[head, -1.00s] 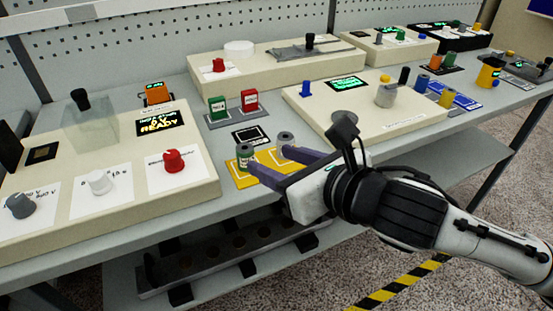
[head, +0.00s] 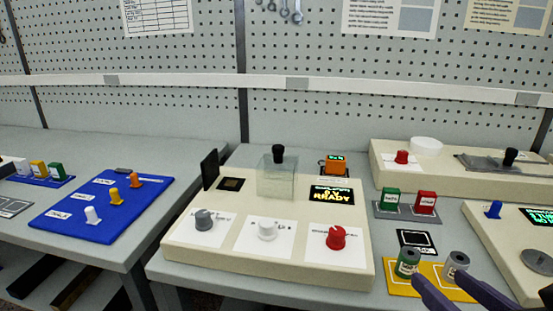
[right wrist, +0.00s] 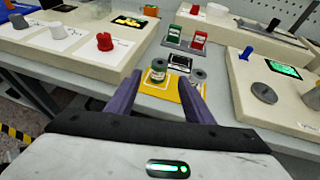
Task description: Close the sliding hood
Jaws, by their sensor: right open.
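The sliding hood (head: 277,180) is a clear box with a black knob (head: 278,152) on top. It stands at the back middle of a cream console (head: 180,240), between a dark square plate (head: 230,184) and a lit display reading READY (head: 331,195). My right gripper (head: 435,275) is at the lower right of the head view, well to the right of the hood. Its purple fingers are apart in the right wrist view (right wrist: 160,82), near a green spool (right wrist: 158,70) and a grey spool (right wrist: 198,74). My left gripper is not in view.
Grey, white and red knobs (head: 337,238) line the console's front. An upright black panel (head: 210,169) stands left of the dark plate. The spools are on a yellow mat (head: 400,285). Green and red blocks (head: 425,202) stand behind. A blue board (head: 90,212) lies left.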

